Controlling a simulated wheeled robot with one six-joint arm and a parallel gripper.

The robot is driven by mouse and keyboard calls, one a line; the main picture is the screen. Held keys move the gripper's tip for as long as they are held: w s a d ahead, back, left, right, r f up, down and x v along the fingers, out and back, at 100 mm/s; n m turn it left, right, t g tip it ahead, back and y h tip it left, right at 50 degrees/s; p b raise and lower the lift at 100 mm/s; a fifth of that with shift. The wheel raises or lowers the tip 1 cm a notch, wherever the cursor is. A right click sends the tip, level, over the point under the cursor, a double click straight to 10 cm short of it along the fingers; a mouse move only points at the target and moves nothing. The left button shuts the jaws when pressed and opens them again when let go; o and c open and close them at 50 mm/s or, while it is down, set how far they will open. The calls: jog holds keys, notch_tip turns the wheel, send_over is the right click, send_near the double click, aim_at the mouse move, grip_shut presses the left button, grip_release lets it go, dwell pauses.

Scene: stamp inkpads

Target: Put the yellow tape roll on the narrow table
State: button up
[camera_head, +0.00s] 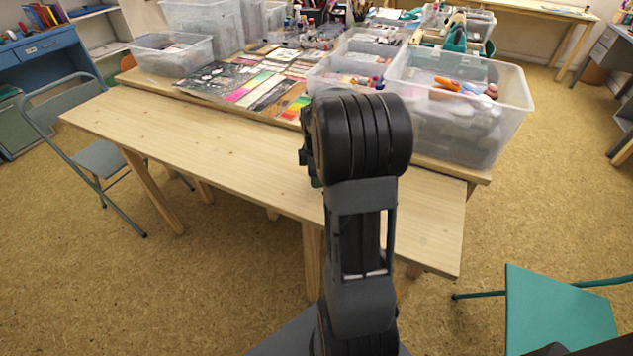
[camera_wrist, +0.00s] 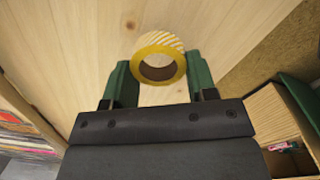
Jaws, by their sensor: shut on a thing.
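The yellow tape roll (camera_wrist: 158,58), with a striped pale and yellow side, shows in the wrist view. My gripper (camera_wrist: 160,72) has its two green fingers on either side of the roll and is shut on it. Behind the roll is the pale wood top of the narrow table (camera_wrist: 75,35); I cannot tell whether the roll touches it. In the head view the narrow table (camera_head: 190,135) runs across the middle. My arm stands in front of its right part and hides the roll and nearly all of my gripper.
Behind the narrow table, a larger table carries colored sheets (camera_head: 235,85) and clear bins, with a big bin (camera_head: 480,125) at its right. The narrow table's left part is bare. A grey folding chair (camera_head: 95,155) stands left; a green chair (camera_head: 555,310) is front right.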

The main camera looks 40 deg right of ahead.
jog(key=shift+f, duration=1.4)
jog(key=shift+f+b, duration=0.2)
jog(key=shift+b, duration=0.1)
jog(key=o, duration=0.9)
jog(key=shift+r, duration=0.15)
notch_tip(320, 180, up, 11)
jog(key=p, duration=0.3)
jog(key=s+a+m+t, duration=0.1)
jog(key=s+a+m, duration=0.5)
jog(key=a, duration=0.3)
jog(key=s+a+m+t, duration=0.2)
jog(key=s+a+m, duration=0.3)
jog(key=a, duration=0.5)
jog(key=shift+s+r+m, duration=0.25)
jog(key=shift+s+m, duration=0.15)
jog(key=shift+s, duration=0.2)
